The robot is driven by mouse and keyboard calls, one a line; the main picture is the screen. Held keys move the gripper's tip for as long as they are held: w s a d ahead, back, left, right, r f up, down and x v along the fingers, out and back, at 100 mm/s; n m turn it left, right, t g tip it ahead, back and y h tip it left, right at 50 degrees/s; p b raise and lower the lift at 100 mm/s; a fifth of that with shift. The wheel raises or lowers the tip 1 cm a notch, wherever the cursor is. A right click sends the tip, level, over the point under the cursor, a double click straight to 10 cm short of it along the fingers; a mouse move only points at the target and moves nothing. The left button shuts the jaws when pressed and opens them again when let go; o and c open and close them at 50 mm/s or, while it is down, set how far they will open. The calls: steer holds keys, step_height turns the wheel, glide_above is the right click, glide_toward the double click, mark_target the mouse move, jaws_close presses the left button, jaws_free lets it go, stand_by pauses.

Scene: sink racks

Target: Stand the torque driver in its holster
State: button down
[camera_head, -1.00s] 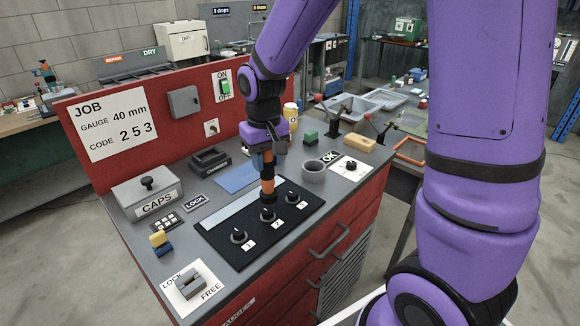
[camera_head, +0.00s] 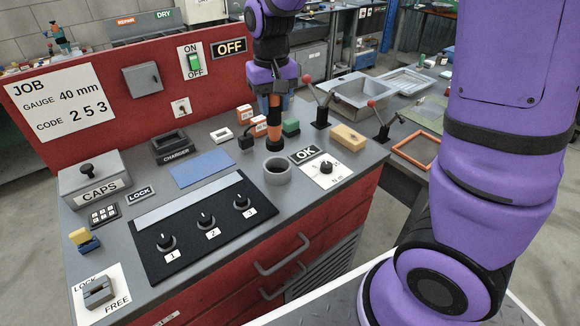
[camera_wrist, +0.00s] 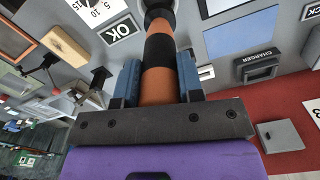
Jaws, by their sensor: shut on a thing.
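My gripper (camera_head: 271,97) is shut on the torque driver (camera_head: 274,122), an orange and black cylinder held upright with its dark end down. A grey round open cup (camera_head: 277,175), which looks like the holster, stands on the bench behind the dial panel's right end. In the head view the driver's lower end is just above the cup's rim, toward its back. In the wrist view the driver (camera_wrist: 159,85) sits between the blue-grey finger pads (camera_wrist: 160,82). Its far end is near the top edge, and I cannot tell whether it is inside the cup.
The OK label (camera_head: 303,155) and a dial plate (camera_head: 338,171) lie right of the cup. The black panel (camera_head: 180,262) with numbered dials is in front-left.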

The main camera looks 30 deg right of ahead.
mark_target(276, 140)
steer(key=shift+d+f, duration=0.15)
steer(key=shift+f, duration=0.05)
steer(key=shift+w+f, duration=0.1)
steer(key=shift+f, duration=4.75)
steer(key=c, duration=0.8)
jaws_free()
steer(key=shift+o, duration=0.2)
